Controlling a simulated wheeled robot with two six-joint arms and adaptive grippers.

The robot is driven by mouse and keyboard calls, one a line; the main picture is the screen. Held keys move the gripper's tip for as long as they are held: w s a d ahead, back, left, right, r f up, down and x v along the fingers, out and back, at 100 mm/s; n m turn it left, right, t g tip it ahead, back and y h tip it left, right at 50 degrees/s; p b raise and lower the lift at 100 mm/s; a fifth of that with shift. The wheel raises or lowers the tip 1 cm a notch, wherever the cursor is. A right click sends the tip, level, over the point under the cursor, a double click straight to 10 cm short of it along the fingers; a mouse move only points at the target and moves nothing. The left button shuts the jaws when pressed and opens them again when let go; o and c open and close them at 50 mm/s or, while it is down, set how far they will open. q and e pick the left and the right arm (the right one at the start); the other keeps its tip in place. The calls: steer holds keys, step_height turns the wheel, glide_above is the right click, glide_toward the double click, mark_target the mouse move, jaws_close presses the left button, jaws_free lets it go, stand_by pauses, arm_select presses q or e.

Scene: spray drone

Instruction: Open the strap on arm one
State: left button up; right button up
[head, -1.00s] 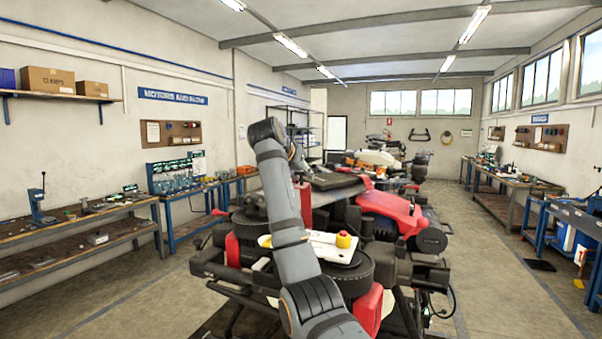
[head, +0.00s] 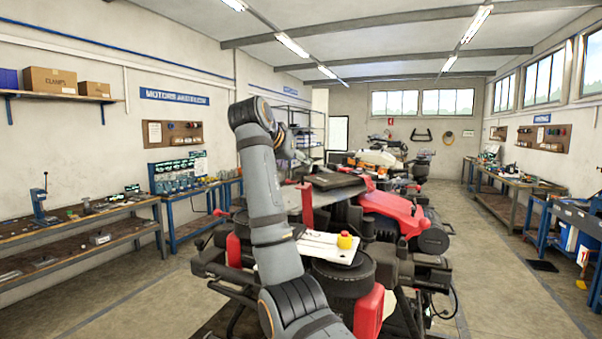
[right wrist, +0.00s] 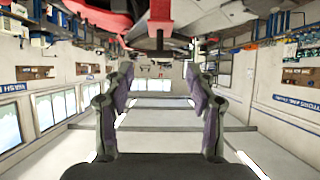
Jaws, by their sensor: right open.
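The spray drone, with a red and black body (head: 392,207), stands in the middle of the head view. Its folded dark arms and red clamps cluster at the near side. I cannot make out which arm is arm one, or its strap. My right gripper (head: 289,155) is small and partly hidden behind my right arm in the head view, above the drone's left part. In the right wrist view, which is upside down, the right gripper (right wrist: 160,88) has its fingers spread with nothing between them. Red and dark drone parts (right wrist: 160,14) lie beyond its tips. My left gripper is not in view.
Workbenches with tools (head: 85,222) line the left wall and others (head: 510,190) the right. The floor right of the drone is open.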

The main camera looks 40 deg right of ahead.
steer(key=v, duration=0.4)
steer(key=shift+s+a+r, duration=0.2)
steer(key=shift+a, duration=0.05)
steer(key=shift+a, duration=0.1)
